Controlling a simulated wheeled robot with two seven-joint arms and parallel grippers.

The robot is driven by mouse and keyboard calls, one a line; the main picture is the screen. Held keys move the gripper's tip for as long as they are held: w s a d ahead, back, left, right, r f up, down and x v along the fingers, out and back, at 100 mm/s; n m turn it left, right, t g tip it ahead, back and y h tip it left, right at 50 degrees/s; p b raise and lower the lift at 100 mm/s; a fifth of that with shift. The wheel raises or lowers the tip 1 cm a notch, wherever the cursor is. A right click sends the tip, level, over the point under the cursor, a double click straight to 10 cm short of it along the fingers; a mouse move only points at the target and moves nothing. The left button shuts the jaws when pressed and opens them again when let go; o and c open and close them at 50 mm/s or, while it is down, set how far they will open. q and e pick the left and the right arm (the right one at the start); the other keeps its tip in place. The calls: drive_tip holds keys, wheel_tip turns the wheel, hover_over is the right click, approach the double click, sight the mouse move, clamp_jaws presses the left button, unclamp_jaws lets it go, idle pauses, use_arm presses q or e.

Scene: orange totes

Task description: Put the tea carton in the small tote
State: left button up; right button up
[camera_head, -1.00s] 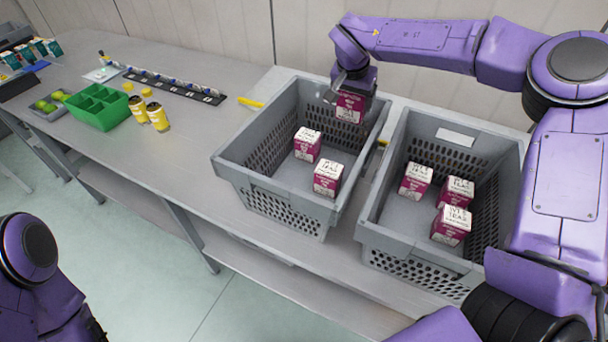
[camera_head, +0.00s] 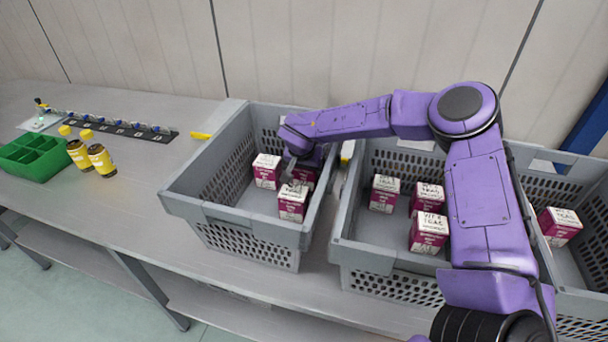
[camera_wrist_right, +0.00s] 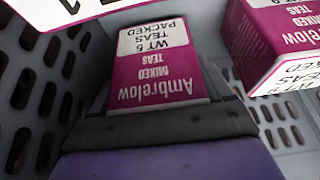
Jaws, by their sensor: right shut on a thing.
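My right gripper (camera_head: 302,170) is inside the left grey tote (camera_head: 184,206), shut on a maroon and white tea carton (camera_head: 309,178). The held carton is low in the tote, partly hidden by the gripper; whether it touches the floor I cannot tell. In the right wrist view the same carton (camera_wrist_right: 155,70) sits upside down in the picture between the fingers (camera_wrist_right: 160,122). Two more tea cartons (camera_head: 266,171) (camera_head: 292,204) stand near it in that tote. Which tote is the small one I cannot tell. My left gripper is out of view.
A middle grey tote (camera_head: 385,258) holds several tea cartons (camera_head: 428,235). A third tote (camera_head: 587,305) at the right holds at least one carton (camera_head: 560,226). A green divided bin (camera_head: 36,158), yellow-capped bottles (camera_head: 100,160) and a dark strip (camera_head: 125,131) lie at the left.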

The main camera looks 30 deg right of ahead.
drive_tip(key=shift+f, duration=0.65)
drive_tip(key=shift+w+f, duration=0.1)
drive_tip(key=shift+w, duration=0.1)
drive_tip(key=o, duration=0.9)
drive_tip(key=shift+s, duration=0.1)
drive_tip(key=b+v, duration=0.1)
drive_tip(key=v, duration=1.1)
